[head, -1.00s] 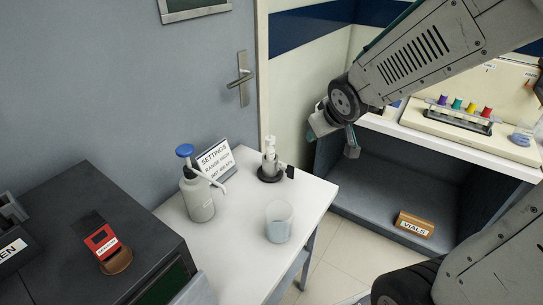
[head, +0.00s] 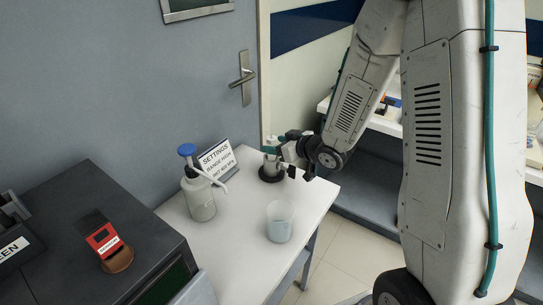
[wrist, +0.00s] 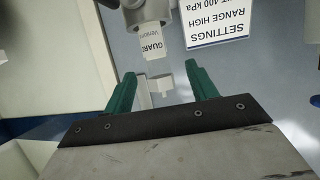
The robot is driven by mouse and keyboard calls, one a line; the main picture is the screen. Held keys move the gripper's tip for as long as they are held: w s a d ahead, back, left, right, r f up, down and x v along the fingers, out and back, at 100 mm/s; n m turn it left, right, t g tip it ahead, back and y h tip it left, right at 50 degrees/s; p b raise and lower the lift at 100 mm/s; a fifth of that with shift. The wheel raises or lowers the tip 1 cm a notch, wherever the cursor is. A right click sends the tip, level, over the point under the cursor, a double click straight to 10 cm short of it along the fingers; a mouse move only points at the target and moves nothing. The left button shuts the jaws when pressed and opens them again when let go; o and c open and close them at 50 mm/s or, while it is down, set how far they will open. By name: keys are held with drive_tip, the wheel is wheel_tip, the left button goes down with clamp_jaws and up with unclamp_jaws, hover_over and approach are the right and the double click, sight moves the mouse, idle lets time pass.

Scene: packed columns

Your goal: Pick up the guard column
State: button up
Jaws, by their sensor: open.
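In the wrist view, the guard column (wrist: 153,40) is a pale piece with a label reading "GUARD", below a grey round holder part (wrist: 147,14). My gripper (wrist: 160,72) is open, with its two green fingers spread. A white fitting (wrist: 161,83) shows between the fingers; I cannot tell whether it is part of the column. In the head view, my gripper (head: 276,150) is at the small stand with the dark round base (head: 271,175) on the white table. It hides most of the column there. I see no clear contact.
The settings sign (head: 217,158) and a blue-topped pump bottle (head: 198,190) stand left of the stand. A beaker of pale liquid (head: 280,222) stands in front, on the white table (head: 250,265). The grey door (head: 120,90) is behind. My arm covers much of the right.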

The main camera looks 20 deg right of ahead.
drive_tip(key=x, duration=0.4)
drive_tip(key=shift+w, duration=0.25)
drive_tip(key=c, duration=1.1)
drive_tip(key=shift+r, duration=0.1)
drive_tip(key=shift+r, duration=0.1)
